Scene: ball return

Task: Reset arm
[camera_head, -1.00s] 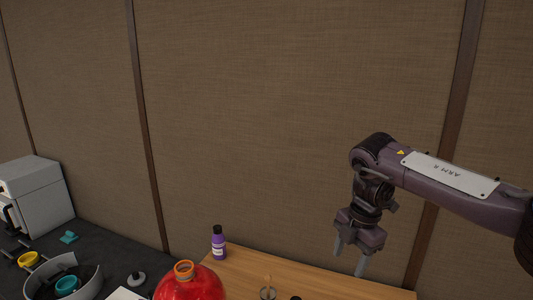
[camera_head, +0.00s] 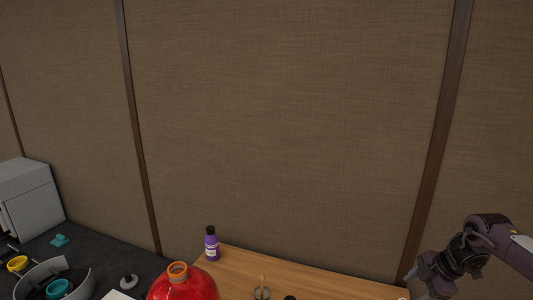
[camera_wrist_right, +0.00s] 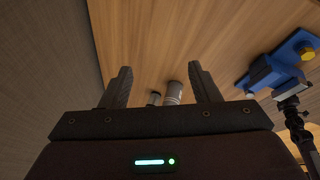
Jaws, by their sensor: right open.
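My right arm comes in at the lower right of the head view, with its wrist at the picture's edge and its fingers cut off below the frame. In the right wrist view my right gripper (camera_wrist_right: 160,85) is open, its two dark fingers spread apart with nothing between them. Beyond the fingertips, small cylindrical things (camera_wrist_right: 173,93) stand on the wooden table (camera_wrist_right: 200,35). My left gripper is not in view.
A dark counter at left holds a grey box (camera_head: 30,198), yellow ring (camera_head: 17,263) and teal cup (camera_head: 58,289). A blue device (camera_wrist_right: 275,70) shows in the wrist view.

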